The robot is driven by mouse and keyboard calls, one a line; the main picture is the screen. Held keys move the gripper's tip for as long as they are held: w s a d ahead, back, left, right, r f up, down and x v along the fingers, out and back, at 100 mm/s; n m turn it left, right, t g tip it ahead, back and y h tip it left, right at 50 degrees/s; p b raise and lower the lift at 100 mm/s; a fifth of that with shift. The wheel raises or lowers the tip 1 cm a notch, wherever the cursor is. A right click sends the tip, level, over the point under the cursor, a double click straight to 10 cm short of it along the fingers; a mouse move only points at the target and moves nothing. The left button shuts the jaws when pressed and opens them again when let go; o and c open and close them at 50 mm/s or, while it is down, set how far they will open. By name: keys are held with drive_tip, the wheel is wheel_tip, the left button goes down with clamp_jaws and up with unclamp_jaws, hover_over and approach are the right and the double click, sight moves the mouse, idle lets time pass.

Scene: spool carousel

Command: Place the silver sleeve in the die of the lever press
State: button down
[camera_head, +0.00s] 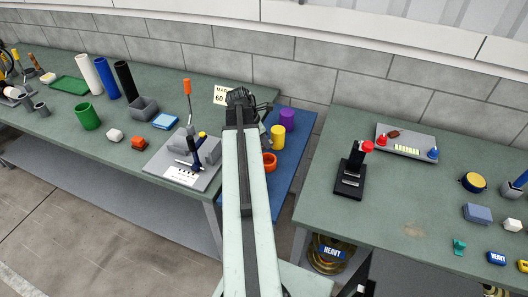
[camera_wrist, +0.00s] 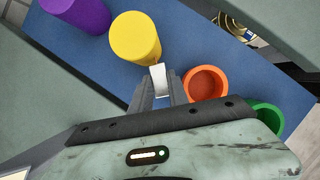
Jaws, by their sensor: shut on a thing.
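My gripper (camera_wrist: 158,92) is shut on a small pale silver piece, the silver sleeve (camera_wrist: 158,75), which sticks out beyond the fingertips in the wrist view. It is over the blue surface, beside the yellow cylinder and the orange cup. In the head view my gripper (camera_head: 240,98) is seen from behind, and the sleeve is hidden. A black upright device with a red knob (camera_head: 354,165) stands on the right table. A grey plate with grey blocks and a dark lever (camera_head: 193,155) lies on the left table. I cannot tell for certain which is the lever press; no die is discernible.
A yellow cylinder (camera_wrist: 136,38), purple cylinder (camera_wrist: 78,12), orange cup (camera_wrist: 205,84) and green cup (camera_wrist: 268,118) stand on the blue surface (camera_head: 297,135) between the tables. A grey tray (camera_head: 407,141) lies behind the black device. The right table's middle (camera_head: 405,195) is mostly clear.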

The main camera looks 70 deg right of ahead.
wheel_tip(320, 180, down, 4)
drive_tip(key=shift+r+b, duration=0.15)
drive_tip(key=shift+b, duration=1.1)
drive_tip(key=shift+r, duration=0.25)
drive_tip(key=shift+f, duration=0.2)
drive_tip(key=c, duration=1.5)
unclamp_jaws()
drive_tip(key=shift+c, duration=0.2)
drive_tip(key=shift+r, duration=0.1)
